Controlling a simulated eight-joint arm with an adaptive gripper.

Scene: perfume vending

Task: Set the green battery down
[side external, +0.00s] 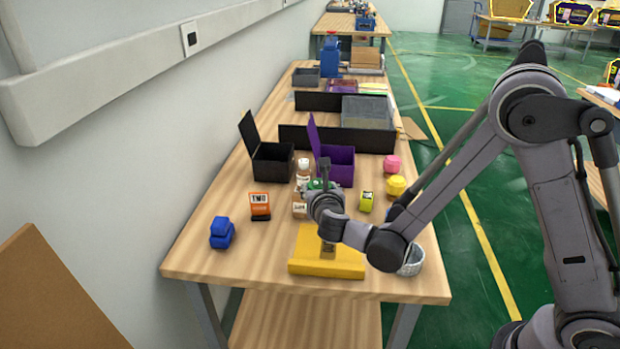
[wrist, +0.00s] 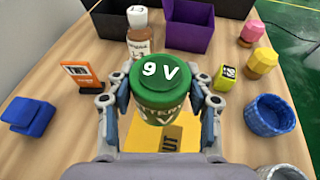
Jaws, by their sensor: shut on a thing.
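The green battery (wrist: 158,78), with a green top marked "9 V", is upright between the fingers of my gripper (wrist: 158,100) in the wrist view. My gripper is shut on its sides. In the side external view my gripper (side external: 322,198) hides most of the battery; only a bit of green (side external: 316,184) shows. A yellow pad (side external: 305,262) lies near the table's front edge. In the wrist view the pad (wrist: 135,138), with dark lettering ending in "UT", shows below and partly behind the battery. The gap under the battery is hard to judge.
A brown bottle (wrist: 139,42) stands just behind the battery. An orange "TWO" card (side external: 260,203) and a blue object (side external: 221,233) are left; a yellow-green item (side external: 366,201) and blue basket (wrist: 270,114) are right. Black (side external: 272,165) and purple (side external: 341,165) open boxes stand behind.

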